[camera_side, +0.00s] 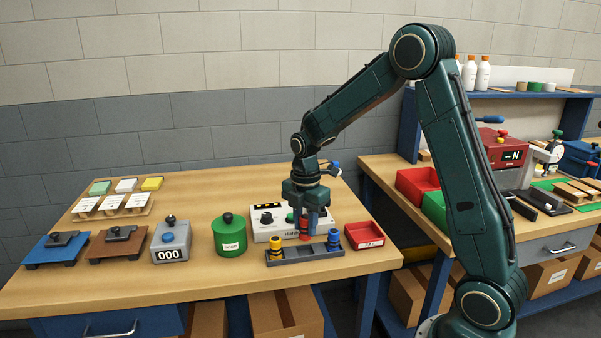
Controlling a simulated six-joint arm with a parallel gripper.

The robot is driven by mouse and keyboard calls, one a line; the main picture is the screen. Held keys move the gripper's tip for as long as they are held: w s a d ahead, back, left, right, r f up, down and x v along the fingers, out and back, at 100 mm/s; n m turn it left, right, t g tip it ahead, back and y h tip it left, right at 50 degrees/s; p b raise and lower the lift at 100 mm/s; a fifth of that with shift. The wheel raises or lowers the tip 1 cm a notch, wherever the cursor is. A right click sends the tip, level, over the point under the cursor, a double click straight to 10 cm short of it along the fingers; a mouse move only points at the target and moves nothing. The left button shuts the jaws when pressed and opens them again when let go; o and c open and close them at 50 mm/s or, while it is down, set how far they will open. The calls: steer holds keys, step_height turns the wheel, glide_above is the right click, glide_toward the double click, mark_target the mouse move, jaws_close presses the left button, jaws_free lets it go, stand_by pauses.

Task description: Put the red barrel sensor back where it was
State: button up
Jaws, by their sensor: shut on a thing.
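My gripper (306,222) points straight down over the right part of the wooden table and is shut on the red barrel sensor (305,236). The fingers hide the sensor's upper part. The sensor is upright and in line with the middle of a dark grey rack (293,254). I cannot tell whether its lower end is in the rack or just above or behind it. A yellow barrel sensor (276,245) stands at the rack's left end, and a blue barrel sensor (333,237) with a yellow band stands at its right end.
A pale control box (263,228) with knobs stands close behind the rack. A green canister (229,236) is to the left, and a red tray (364,236) is to the right. Further left are a counter box (171,243) and brown and blue fixtures. The table's front is clear.

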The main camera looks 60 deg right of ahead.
mark_target(305, 239)
steer(key=shift+f, duration=0.4)
steer(key=shift+f, duration=0.1)
steer(key=shift+f, duration=2.05)
steer(key=o, duration=1.1)
steer(key=shift+f, duration=0.15)
step_height(305, 239, up, 12)
steer(key=shift+f, duration=0.2)
steer(key=shift+r, duration=0.4)
